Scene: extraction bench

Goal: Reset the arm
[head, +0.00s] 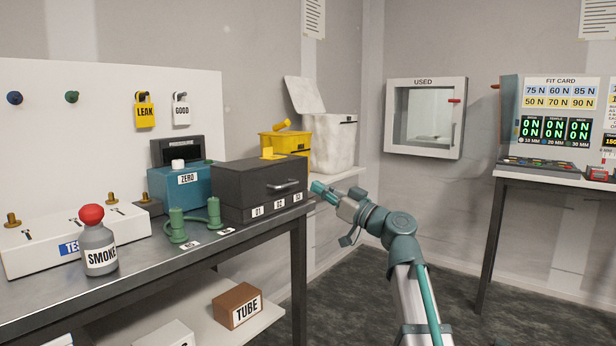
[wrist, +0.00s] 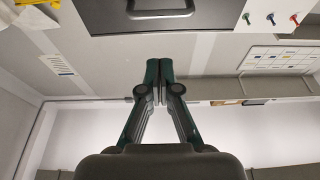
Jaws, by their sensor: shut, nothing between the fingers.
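My arm reaches up from the lower right of the head view. My gripper (head: 316,188) is at its end, in the air just right of the dark drawer box (head: 240,190) on the bench. In the wrist view the two green fingertips of my gripper (wrist: 159,70) meet with nothing between them. The drawer box's front and handle (wrist: 160,12) show at the top of the wrist view, apart from the fingers.
The bench (head: 150,262) holds a smoke bottle (head: 98,250), green fittings (head: 195,222) and a teal ZERO box (head: 180,187). A white bin (head: 333,143) stands behind. The USED hatch (head: 426,118) and a second table (head: 550,182) are right. Open floor lies between.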

